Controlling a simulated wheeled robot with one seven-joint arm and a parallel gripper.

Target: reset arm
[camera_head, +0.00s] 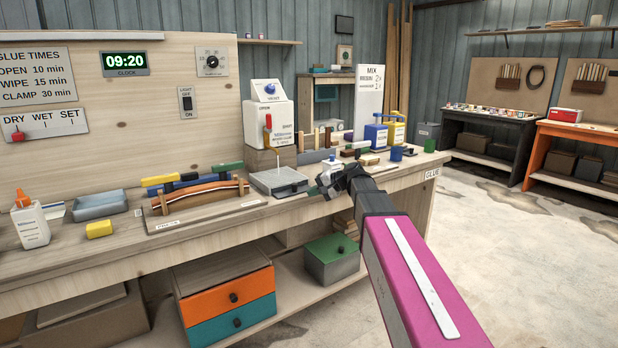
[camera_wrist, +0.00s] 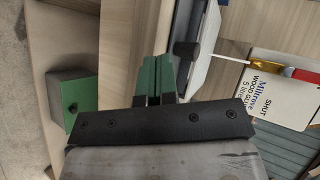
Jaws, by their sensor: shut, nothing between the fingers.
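My gripper (camera_head: 318,188) is in front of the workbench's front edge, right of the small grey scale plate, with my arm reaching in from the lower right. In the wrist view my gripper (camera_wrist: 155,72) shows two green fingers side by side, shut with nothing between them. A white glue dispenser (camera_head: 268,116) with a red lever stands on the bench behind the grey plate (camera_head: 279,181). The dispenser also shows in the wrist view (camera_wrist: 278,105), turned on its side, with its thin nozzle.
A curved wooden stringer (camera_head: 205,190) with clamps lies on a board left of the plate. Drawers (camera_head: 226,295) and a green-lidded box (camera_head: 331,258) sit below. The floor at right is clear.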

